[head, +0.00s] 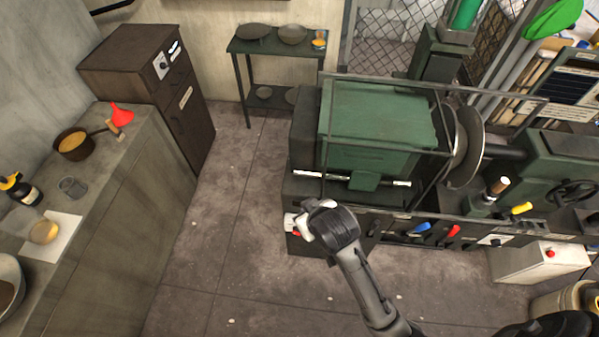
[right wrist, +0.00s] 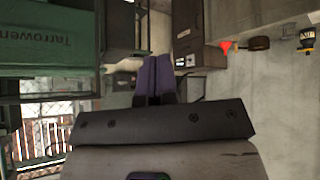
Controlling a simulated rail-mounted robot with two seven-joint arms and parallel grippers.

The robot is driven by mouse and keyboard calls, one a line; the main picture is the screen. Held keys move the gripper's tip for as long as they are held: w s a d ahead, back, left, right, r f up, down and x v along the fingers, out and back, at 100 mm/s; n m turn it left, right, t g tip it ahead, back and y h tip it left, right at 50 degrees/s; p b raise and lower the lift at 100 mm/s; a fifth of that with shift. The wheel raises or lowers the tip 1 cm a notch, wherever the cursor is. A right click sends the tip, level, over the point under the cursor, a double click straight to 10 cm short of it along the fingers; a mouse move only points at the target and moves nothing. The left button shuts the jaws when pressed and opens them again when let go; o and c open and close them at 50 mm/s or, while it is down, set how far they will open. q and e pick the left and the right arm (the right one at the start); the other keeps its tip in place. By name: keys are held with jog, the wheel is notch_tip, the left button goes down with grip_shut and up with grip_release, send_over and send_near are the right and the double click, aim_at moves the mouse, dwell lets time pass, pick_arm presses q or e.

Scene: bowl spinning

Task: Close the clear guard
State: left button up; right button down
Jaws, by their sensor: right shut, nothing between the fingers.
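The clear guard (head: 450,88) shows in the head view as a thin dark frame with see-through panes, around the green headstock of the lathe (head: 375,120) and the spinning disc side. Its panes are hard to make out, and I cannot tell how far it stands open. My right gripper (head: 299,228) is in front of the lathe's lower left corner, below the pale bar (head: 350,179). In the right wrist view, its purple fingers (right wrist: 153,75) are together and empty, with the green headstock (right wrist: 45,45) at the left. My left gripper is not in view.
A metal disc (head: 466,148) stands right of the headstock. Levers with blue (head: 423,228) and red (head: 454,231) grips line the lathe front. A bench (head: 140,165) with a pan and red funnel is at the left. The floor (head: 225,220) between is clear.

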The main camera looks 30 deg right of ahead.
pick_arm(q)
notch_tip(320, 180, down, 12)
jog(key=b, duration=1)
pick_arm(e)
jog(key=w+f+g+h, duration=0.3)
jog(key=w+h, duration=0.5)
jog(key=w, duration=0.1)
jog(key=w+f+g+h, duration=0.3)
jog(key=w+h, duration=0.5)
jog(key=h, duration=0.1)
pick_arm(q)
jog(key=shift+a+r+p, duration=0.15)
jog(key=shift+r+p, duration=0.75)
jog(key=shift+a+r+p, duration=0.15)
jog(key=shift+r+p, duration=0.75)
pick_arm(e)
jog(key=s+d, duration=0.2)
jog(key=d, duration=1.1)
jog(key=shift+n+g, duration=0.3)
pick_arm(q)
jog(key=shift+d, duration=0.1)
